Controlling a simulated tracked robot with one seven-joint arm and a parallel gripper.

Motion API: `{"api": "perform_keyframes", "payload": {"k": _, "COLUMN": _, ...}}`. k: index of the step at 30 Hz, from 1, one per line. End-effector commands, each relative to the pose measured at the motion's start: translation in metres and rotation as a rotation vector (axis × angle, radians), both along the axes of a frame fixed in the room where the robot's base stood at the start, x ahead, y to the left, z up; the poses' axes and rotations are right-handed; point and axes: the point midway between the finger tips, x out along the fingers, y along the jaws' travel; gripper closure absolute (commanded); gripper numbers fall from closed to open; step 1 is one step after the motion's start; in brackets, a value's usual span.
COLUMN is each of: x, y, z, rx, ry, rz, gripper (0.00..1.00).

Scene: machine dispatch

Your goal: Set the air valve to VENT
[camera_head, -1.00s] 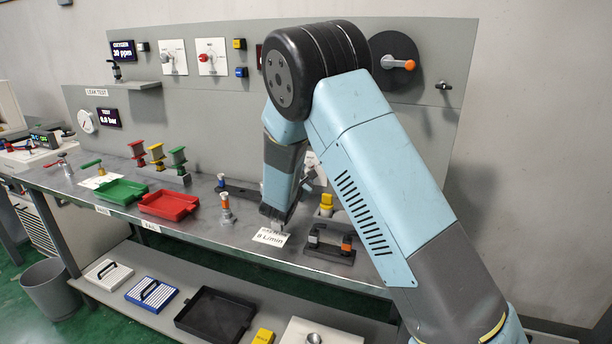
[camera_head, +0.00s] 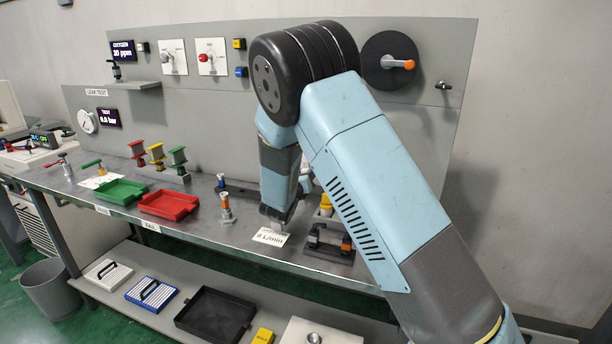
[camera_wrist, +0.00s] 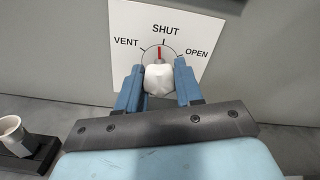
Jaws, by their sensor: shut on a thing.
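The air valve's white knob (camera_wrist: 159,79) sits on a white plate (camera_wrist: 190,25) marked VENT at left, SHUT at top and OPEN at right. Its red pointer (camera_wrist: 159,53) points up at SHUT. My gripper (camera_wrist: 159,85) is shut on the knob, with one blue finger on each side. In the head view, my arm hides the valve and the fingertips.
A card reading 8 L/min (camera_head: 270,236) lies near the bench's front edge. A dark holder (camera_head: 328,243) stands to its right, with a yellow-topped part (camera_head: 326,203) behind. An orange-banded fitting (camera_head: 226,208) and a red tray (camera_head: 168,204) are to the left.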

Motion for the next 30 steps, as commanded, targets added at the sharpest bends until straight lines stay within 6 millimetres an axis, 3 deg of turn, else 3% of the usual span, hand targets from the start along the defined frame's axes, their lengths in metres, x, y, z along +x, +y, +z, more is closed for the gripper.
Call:
{"api": "perform_keyframes", "payload": {"k": 18, "x": -0.0016, "y": 0.0021, "z": -0.0034, "rx": -0.537, "ry": 0.201, "rz": 0.005, "gripper": 0.95}}
{"api": "perform_keyframes", "payload": {"k": 30, "x": -0.0017, "y": 0.0027, "z": -0.0032, "rx": -0.759, "ry": 0.281, "rz": 0.007, "gripper": 0.95}}
